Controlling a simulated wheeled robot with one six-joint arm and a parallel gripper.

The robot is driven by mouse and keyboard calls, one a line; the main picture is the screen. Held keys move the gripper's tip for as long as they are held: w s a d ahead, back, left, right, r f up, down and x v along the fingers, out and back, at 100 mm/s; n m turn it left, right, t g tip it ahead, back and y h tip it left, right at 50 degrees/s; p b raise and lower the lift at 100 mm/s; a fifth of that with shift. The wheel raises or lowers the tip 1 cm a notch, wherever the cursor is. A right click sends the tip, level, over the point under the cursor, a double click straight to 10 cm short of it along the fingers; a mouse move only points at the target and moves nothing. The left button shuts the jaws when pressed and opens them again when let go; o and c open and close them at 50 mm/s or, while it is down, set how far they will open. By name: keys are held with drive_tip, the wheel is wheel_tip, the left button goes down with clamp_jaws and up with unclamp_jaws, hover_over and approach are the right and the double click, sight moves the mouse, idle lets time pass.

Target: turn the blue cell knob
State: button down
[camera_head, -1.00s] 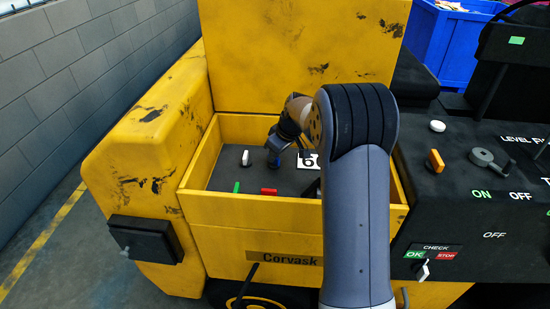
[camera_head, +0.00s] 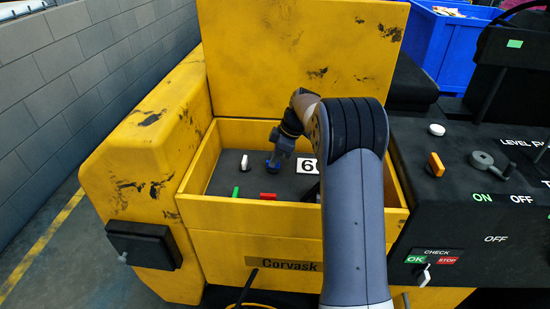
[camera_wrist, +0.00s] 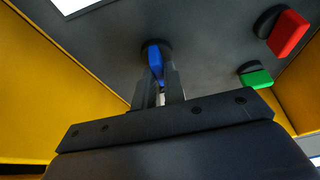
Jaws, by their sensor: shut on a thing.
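The blue cell knob (camera_head: 273,164) stands on the dark panel inside the yellow open box. It also shows in the wrist view (camera_wrist: 154,60), on a round dark base. My gripper (camera_wrist: 158,85) is shut on the blue knob, with a finger on each side of it. In the head view my gripper (camera_head: 278,155) reaches down to the knob from above, and part of the knob is hidden behind the fingers.
On the same panel are a white knob (camera_head: 244,162), a green block (camera_head: 235,191), a red block (camera_head: 268,196) and a white label with a 6 (camera_head: 307,166). Yellow walls (camera_head: 260,218) enclose the panel. A black control console (camera_head: 470,215) stands at the right.

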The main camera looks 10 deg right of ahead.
idle(0.4)
drive_tip(key=c, duration=1.5)
unclamp_jaws()
drive_tip(key=v, duration=1)
drive_tip(key=shift+d+r+p, duration=0.15)
drive_tip(key=shift+r+p, duration=0.15)
drive_tip(key=shift+r, duration=0.1)
drive_tip(key=shift+f, duration=0.1)
drive_tip(key=x, duration=1)
drive_tip(key=shift+f+b, duration=0.15)
drive_tip(key=shift+b, duration=0.2)
drive_tip(key=shift+a+f, duration=0.2)
drive_tip(key=shift+r, duration=0.1)
